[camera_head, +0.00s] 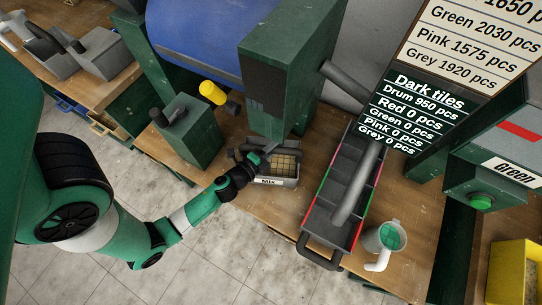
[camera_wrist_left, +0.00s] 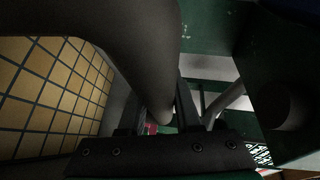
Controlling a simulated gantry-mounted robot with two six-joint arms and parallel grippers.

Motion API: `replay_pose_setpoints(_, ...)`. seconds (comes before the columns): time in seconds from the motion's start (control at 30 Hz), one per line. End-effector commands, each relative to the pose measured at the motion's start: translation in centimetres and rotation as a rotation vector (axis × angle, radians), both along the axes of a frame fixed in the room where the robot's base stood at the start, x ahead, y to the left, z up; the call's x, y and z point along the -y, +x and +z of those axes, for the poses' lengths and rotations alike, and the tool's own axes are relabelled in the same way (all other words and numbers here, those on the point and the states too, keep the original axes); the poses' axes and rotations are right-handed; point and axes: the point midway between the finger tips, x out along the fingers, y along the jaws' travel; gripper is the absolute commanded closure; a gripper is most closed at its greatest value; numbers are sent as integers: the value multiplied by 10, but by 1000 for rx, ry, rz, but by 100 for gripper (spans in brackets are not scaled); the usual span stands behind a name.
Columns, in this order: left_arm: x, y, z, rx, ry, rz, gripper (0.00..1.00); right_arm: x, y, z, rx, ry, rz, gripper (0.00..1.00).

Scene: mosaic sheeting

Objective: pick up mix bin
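A dark handle bar shows at the bin. My left gripper (camera_head: 262,156) is at the bin's left side, partly hidden by my wrist. In the left wrist view a thick dark curved bar (camera_wrist_left: 150,50) runs down between the fingers (camera_wrist_left: 160,112), which stand apart with a gap beside the bar. My right gripper is not in view.
The green machine (camera_head: 290,60) stands close over the bin.

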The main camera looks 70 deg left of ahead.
Motion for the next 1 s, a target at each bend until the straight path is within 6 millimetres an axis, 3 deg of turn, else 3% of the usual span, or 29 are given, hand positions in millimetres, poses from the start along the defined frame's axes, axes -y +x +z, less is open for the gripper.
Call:
replay_pose_setpoints(0.03, 0, 0, 0, 0, 0, 0, 91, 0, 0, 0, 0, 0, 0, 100)
replay_pose_setpoints(0.1, 0, 0, 0, 0, 0, 0, 100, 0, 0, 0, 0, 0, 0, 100)
replay_pose_setpoints(1.0, 0, 0, 1, 1, 0, -1, 100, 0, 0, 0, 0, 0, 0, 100)
